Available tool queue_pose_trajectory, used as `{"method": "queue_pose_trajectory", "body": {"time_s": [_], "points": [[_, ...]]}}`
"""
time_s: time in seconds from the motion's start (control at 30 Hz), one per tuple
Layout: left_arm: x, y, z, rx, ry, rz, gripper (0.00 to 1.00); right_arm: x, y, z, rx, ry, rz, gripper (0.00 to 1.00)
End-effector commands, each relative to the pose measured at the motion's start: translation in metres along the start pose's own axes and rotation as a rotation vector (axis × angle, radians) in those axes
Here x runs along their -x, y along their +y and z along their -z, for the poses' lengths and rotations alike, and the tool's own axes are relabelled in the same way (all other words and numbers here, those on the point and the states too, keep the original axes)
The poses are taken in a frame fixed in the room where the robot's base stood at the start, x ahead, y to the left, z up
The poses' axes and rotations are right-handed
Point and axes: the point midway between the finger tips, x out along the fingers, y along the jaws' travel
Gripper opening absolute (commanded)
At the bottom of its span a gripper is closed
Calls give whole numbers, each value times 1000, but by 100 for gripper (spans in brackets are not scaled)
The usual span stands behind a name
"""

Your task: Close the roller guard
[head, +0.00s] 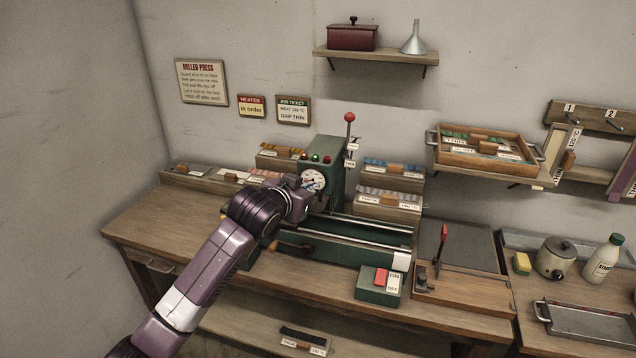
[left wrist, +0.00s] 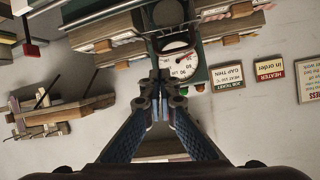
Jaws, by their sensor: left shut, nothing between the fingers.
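The green roller press stands on the wooden bench, with an upright housing (head: 325,165) at its back and a long low bed (head: 350,243) with pale rails toward the front right. A round dial (head: 313,180) is on the housing; it also shows in the left wrist view (left wrist: 180,62). I cannot tell for certain which part is the roller guard or how it stands. My left gripper (left wrist: 160,92) is shut and empty, its fingertips in front of the dial area in the left wrist view. In the head view my left arm hides part of the press's left side.
A green switch box (head: 378,292) sits in front of the press. A board with a red-handled lever (head: 440,245) is to its right. Strip racks (head: 388,195) stand behind. A shelf (head: 375,54) and tray (head: 485,150) are above. The bench's left part (head: 160,225) is bare.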

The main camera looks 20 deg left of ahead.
Motion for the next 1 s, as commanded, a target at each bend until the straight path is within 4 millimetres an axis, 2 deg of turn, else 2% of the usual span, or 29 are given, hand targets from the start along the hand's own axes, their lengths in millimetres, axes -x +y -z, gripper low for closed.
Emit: {"method": "queue_pose_trajectory", "body": {"time_s": [0.2, 0.4, 0.73, 1.0], "points": [[-31, 0, 1, -1, -1, 1, 0, 8, 3, 5, 0, 5, -3, 40], [-49, 0, 0, -1, 0, 1, 0, 11, 2, 14, -2, 19, -2, 40], [-55, 0, 0, -1, 1, 1, 0, 12, -8, 16, -6, 21, 8, 40], [-55, 0, -2, -1, 7, 2, 0, 9, -7, 15, -6, 20, 8, 40]]}}
